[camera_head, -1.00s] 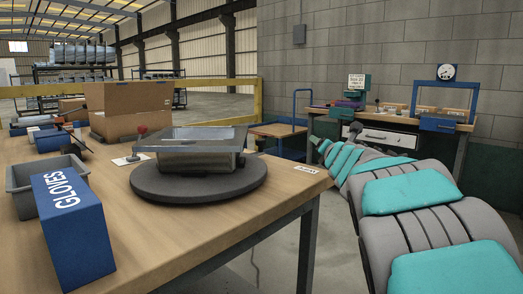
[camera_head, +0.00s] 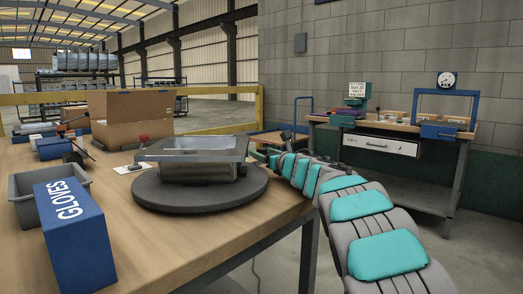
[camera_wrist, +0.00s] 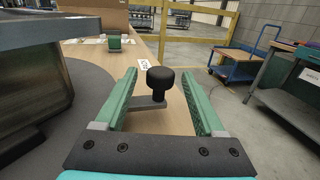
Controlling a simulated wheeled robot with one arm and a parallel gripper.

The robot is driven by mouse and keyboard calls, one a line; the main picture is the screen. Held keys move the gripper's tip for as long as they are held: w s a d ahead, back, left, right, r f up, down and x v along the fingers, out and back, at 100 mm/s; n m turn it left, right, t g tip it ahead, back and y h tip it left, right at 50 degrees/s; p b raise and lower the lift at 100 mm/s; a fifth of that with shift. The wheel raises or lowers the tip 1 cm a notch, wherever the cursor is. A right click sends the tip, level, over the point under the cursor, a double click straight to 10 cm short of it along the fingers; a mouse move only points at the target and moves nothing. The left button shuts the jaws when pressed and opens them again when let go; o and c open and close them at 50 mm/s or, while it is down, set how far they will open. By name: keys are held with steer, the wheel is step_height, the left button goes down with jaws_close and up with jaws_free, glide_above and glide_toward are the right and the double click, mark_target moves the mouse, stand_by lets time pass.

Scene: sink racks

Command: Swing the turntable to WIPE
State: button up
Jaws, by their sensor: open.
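The turntable (camera_head: 165,200) is a round dark grey disc on the wooden table, with a metal sink-like basin (camera_head: 200,172) on top. In the wrist view the turntable (camera_wrist: 92,95) and the basin's side (camera_wrist: 32,88) fill the left. A black knob (camera_wrist: 160,78) on a grey bar stands upright at the disc's edge. My gripper (camera_wrist: 158,75) is open, its two green fingers on either side of the knob with gaps showing. A small white label (camera_wrist: 144,64) is on the table edge beyond; I cannot read it. In the head view my gripper's fingers are mostly hidden.
A blue GLOVES box (camera_head: 72,235) and a grey bin (camera_head: 25,208) stand at the table's left. A cardboard box (camera_head: 130,115) and a red-topped device (camera_head: 143,140) are behind the turntable. A workbench (camera_head: 385,145) and a blue cart (camera_wrist: 238,70) stand beyond the table.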

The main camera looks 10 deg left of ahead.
steer(key=shift+x, duration=0.8)
steer(key=shift+r, duration=0.1)
steer(key=shift+c, duration=0.3)
jaws_close()
stand_by(0.6)
